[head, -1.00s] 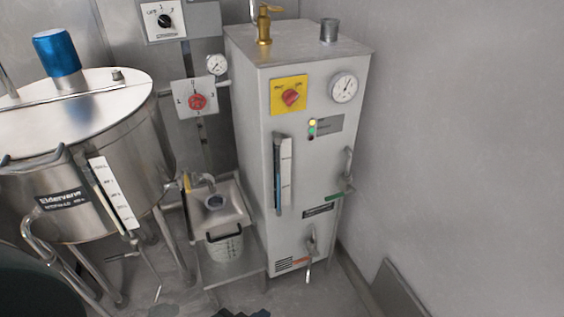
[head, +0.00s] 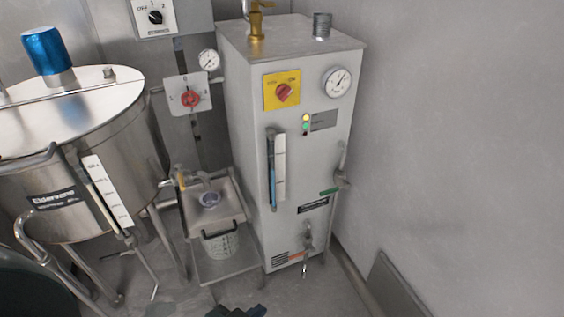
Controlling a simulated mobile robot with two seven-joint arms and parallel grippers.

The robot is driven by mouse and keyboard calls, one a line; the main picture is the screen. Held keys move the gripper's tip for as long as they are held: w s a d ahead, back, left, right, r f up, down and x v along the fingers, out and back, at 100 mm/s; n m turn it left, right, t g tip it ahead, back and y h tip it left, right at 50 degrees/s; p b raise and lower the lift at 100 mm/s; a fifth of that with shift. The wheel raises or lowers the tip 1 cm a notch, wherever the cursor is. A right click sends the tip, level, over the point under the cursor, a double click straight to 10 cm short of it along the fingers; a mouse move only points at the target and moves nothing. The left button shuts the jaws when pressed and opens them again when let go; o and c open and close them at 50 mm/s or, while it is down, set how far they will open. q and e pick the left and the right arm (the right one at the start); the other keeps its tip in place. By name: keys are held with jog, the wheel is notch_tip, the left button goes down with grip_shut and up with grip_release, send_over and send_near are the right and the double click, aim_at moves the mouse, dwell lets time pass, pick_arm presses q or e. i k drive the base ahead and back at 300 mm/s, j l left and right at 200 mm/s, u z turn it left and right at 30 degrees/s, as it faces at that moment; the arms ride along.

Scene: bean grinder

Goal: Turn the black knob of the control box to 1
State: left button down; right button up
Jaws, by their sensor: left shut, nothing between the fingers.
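The control box (head: 168,8) is a white panel on the back wall at the top left, partly cut off by the upper edge. Its black knob (head: 156,17) sits among the marks OFF, 1 and 2. The knob is too small for me to tell which mark it points to. My left gripper (head: 238,311) shows only as a dark piece at the bottom edge, shut and empty, far below the control box and apart from it. Most of it is cut off. My right gripper is not in view.
A steel tank (head: 95,150) with a blue motor (head: 46,50) stands at the left. A tall grey cabinet (head: 300,215) with a red knob (head: 284,93) on a yellow plate stands right of centre. A small sink (head: 228,205) is between them. Another red knob (head: 190,99) is below the control box.

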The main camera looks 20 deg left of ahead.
aim_at(155, 16)
jog(key=u, duration=1.25)
